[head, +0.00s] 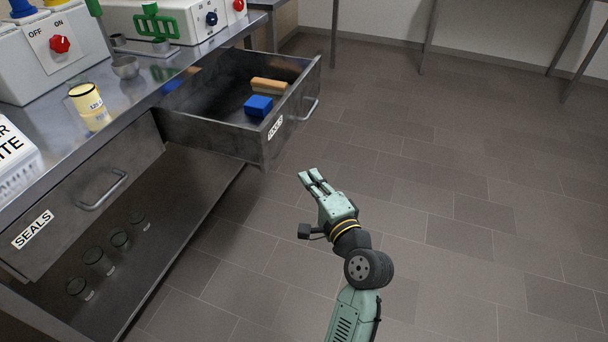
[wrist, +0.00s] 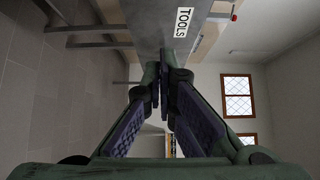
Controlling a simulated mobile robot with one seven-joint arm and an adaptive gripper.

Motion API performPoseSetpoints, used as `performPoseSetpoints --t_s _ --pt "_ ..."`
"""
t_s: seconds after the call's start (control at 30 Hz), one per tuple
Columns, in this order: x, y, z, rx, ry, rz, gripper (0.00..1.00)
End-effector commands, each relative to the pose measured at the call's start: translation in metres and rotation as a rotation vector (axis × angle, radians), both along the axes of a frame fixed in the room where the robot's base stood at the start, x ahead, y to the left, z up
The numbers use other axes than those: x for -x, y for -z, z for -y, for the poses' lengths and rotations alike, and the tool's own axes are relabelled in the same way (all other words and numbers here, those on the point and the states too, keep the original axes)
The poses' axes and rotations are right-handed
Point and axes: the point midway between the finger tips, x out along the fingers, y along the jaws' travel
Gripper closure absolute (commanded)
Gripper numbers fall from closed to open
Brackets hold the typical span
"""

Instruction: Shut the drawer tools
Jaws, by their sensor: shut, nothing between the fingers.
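The tools drawer (head: 213,143) stands pulled out from the bench at upper centre in the head view. Its front (head: 292,112) has a bar handle (head: 312,108) and a TOOLS label. A blue block (head: 258,106) and an orange-brown block (head: 269,85) lie inside it. In the wrist view the TOOLS label (wrist: 183,23) shows on the drawer front (wrist: 152,22) above the fingers. My gripper (head: 311,176) is shut and empty, in front of the drawer's near corner and apart from it in the head view. It fills the middle of the wrist view (wrist: 163,85).
The SEALS drawer (head: 70,205) beside it is shut, with a handle. Glass jars (head: 120,239) stand on the shelf below. The bench top holds a yellow beaker (head: 87,103) and switch boxes (head: 50,50). The tiled floor (head: 470,200) to the right is clear.

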Motion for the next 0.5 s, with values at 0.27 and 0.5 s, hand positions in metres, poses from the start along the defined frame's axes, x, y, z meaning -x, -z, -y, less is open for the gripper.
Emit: performPoseSetpoints --t_s 0.27,0.5 --pt "-0.054 -0.004 -0.029 0.003 -0.004 0.003 1.0" --pt "-0.077 -0.003 -0.059 0.004 -0.003 0.002 1.0"
